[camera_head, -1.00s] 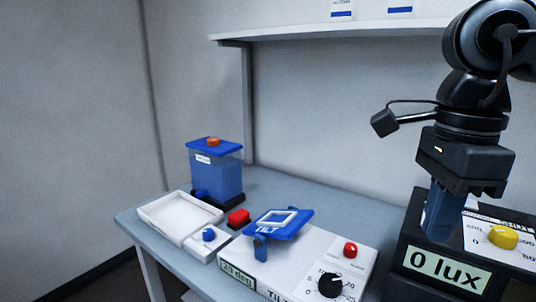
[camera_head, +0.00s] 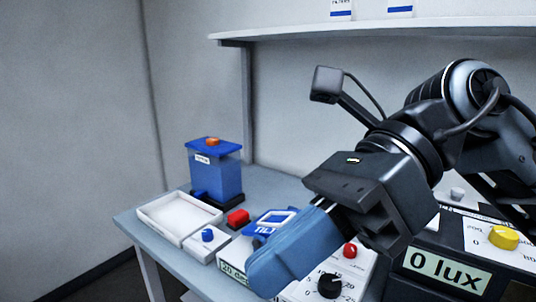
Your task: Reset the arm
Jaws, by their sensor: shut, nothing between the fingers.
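My gripper (camera_head: 272,268) is in the middle right of the head view. Its blue fingers are together with nothing seen between them, and they point down and to the left. From this view the fingers overlap the tilt box (camera_head: 358,268) and part of its blue tilting plate (camera_head: 270,222). I cannot tell how high above the box they are. My arm comes in from the right side and passes in front of the lux box.
The black lux box (camera_head: 405,262), labelled "0 lux", has a yellow knob (camera_head: 503,238). A white tray (camera_head: 152,222), a red block (camera_head: 238,217) and a blue container (camera_head: 215,175) stand at the left of the table. A shelf (camera_head: 290,35) runs above.

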